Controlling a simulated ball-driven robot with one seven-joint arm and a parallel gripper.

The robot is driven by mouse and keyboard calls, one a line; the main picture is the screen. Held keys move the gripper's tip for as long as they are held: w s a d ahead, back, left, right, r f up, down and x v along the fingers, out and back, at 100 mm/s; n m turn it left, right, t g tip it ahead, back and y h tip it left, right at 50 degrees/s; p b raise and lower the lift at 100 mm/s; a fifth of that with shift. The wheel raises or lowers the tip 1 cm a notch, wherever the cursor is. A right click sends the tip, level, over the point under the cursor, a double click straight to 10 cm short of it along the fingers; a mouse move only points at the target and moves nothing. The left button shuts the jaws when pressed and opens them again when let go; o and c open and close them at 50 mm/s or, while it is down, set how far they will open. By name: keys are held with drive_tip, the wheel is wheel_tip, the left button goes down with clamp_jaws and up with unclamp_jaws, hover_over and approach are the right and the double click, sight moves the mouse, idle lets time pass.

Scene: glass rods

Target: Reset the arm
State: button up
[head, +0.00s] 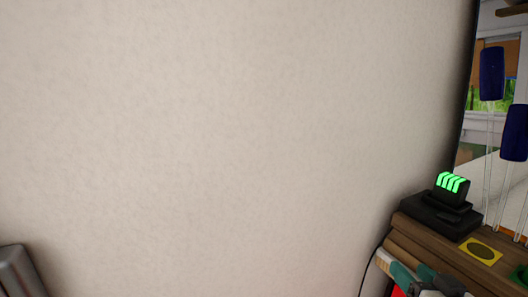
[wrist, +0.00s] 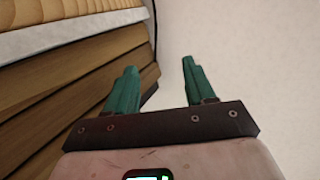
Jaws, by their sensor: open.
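My gripper (wrist: 159,66) shows in the wrist view with its two green fingers apart and nothing between them. Wooden boards are just left of the fingers, and a pale wall is ahead and to the right. In the head view, teal and grey parts that look like my arm or gripper show at the bottom right, beside the wooden furniture (head: 408,226). I cannot tell how the fingers sit there. Most of the arm is out of view.
Clear rods with dark blue ends (head: 491,75) stand at the right edge. A black device with green lights (head: 450,190) and a yellow square with a dark oval (head: 481,250) are on the wooden top. A bare wall (head: 220,140) fills most of the head view.

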drive_tip(key=s+a+f+n+g, duration=0.1)
drive_tip(key=s+f+g, duration=0.4)
drive_tip(key=s+f, duration=0.5)
drive_tip(key=s+a+f+n+g, duration=0.1)
drive_tip(key=s+a+f+g, duration=0.3)
drive_tip(key=s+f, duration=0.5)
wheel_tip(320, 180, down, 2)
drive_tip(key=shift+s+a+g+y, duration=0.2)
drive_tip(key=shift+s+g+y, duration=0.1)
drive_tip(key=shift+s+g, duration=0.1)
drive_tip(key=s+f+g, duration=0.1)
drive_tip(key=s+f, duration=0.1)
drive_tip(key=s, duration=0.1)
drive_tip(key=s+d+f+g, duration=0.1)
drive_tip(key=s+f+g, duration=0.1)
drive_tip(key=s, duration=0.2)
drive_tip(key=s+f+g, duration=0.1)
drive_tip(key=s+f, duration=0.1)
drive_tip(key=s, duration=0.2)
drive_tip(key=shift+s+d+f+g, duration=0.15)
drive_tip(key=shift+s+f+g, duration=0.05)
drive_tip(key=shift+f+g, duration=0.1)
